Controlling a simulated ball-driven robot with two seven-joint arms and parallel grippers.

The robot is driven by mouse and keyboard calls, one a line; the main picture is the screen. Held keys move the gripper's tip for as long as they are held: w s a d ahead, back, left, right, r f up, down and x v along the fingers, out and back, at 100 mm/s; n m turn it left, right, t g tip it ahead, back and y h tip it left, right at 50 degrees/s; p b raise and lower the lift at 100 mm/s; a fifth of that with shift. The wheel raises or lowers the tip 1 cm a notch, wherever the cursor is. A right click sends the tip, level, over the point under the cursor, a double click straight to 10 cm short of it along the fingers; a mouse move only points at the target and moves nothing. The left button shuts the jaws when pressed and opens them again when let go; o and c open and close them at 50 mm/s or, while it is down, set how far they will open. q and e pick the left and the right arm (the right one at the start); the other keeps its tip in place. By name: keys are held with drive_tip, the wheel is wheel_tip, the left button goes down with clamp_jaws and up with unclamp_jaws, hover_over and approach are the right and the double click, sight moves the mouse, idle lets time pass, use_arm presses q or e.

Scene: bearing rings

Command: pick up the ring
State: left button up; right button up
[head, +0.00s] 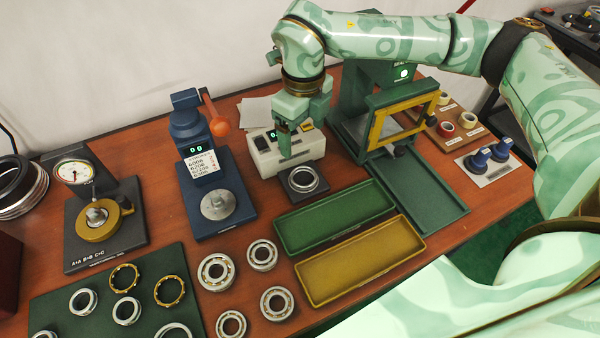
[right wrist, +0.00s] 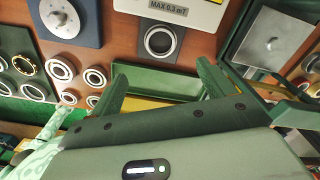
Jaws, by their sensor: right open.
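A steel ring (head: 303,180) lies flat on a small black pad in front of a cream device with a green display. It also shows in the right wrist view (right wrist: 159,41), beyond the gap between my fingers. My right gripper (head: 290,145) points down above and slightly behind that ring, apart from it. In the right wrist view its two green fingers (right wrist: 162,78) stand wide apart with nothing between them. Other rings lie on a dark green mat (head: 60,306) at the front left. My left gripper is not in view.
A green tray (head: 334,216) and a yellow tray (head: 360,262) lie empty in front. Several bearings (head: 216,272) sit left of them. A blue press (head: 212,185) and a dial gauge (head: 75,172) stand left. A green machine with a yellow frame (head: 405,117) stands close to my right arm.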

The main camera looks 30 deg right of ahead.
drive_tip(key=b, duration=0.2)
hover_over(304, 175)
drive_tip(key=f, duration=0.6)
drive_tip(key=shift+w+a+f, duration=0.15)
drive_tip(key=shift+a+f, duration=0.05)
drive_tip(key=shift+f, duration=1)
drive_tip(key=f+b, duration=0.1)
drive_tip(key=f, duration=0.1)
drive_tip(key=f+b, duration=0.1)
drive_tip(key=f, duration=0.1)
drive_tip(key=shift+s+d+f, duration=0.1)
drive_tip(key=shift+s+f, duration=0.1)
drive_tip(key=shift+f, duration=0.2)
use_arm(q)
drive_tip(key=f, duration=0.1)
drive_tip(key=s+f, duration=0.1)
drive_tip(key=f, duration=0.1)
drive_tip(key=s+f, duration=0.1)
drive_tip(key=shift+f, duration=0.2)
use_arm(e)
drive_tip(key=shift+r, duration=0.1)
drive_tip(key=c, duration=1.1)
